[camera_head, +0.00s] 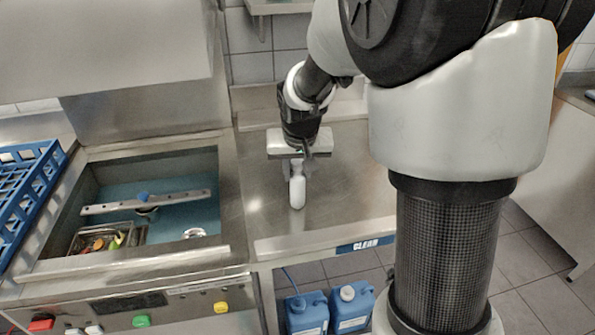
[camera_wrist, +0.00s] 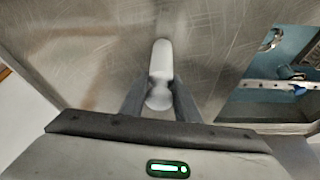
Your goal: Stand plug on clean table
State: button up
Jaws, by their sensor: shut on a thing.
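The plug (camera_head: 297,188) is a white, rounded, elongated piece at the middle of the head view. It looks upright, over or on the steel clean table (camera_head: 345,190), which carries a blue "CLEAN" label on its front edge. In the wrist view the plug (camera_wrist: 160,72) lies between the two dark fingers. My gripper (camera_head: 291,170) is shut on the plug's upper part; its fingertips also show in the wrist view (camera_wrist: 160,88). I cannot tell for certain whether the plug's lower end touches the table.
Left of the table is an open sink (camera_head: 185,222) with a metal bar across it and a basket of scraps (camera_head: 97,241). A blue rack (camera_head: 25,195) stands at far left. Blue canisters (camera_head: 307,312) stand below the table. The tabletop around the plug is clear.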

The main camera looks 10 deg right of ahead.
jog(key=shift+f, duration=0.25)
jog(key=o, duration=1.1)
jog(key=shift+r, duration=0.1)
jog(key=shift+r, duration=0.1)
jog(key=shift+r, duration=0.25)
jog(key=d+p+v, duration=0.1)
jog(key=p+v, duration=0.1)
jog(key=v, duration=0.9)
jog(key=shift+n+t+y, duration=0.3)
jog(key=shift+n+t, duration=0.2)
jog(key=shift+n, duration=0.4)
jog(key=s+r, duration=0.1)
jog(key=s, duration=0.6)
jog(key=s+r, duration=0.1)
jog(key=s, duration=0.5)
jog(key=s+r, duration=0.1)
jog(key=s, duration=0.6)
jog(key=shift+s+a+r, duration=0.15)
jog(key=shift+s+a, duration=0.05)
jog(key=shift+s, duration=0.15)
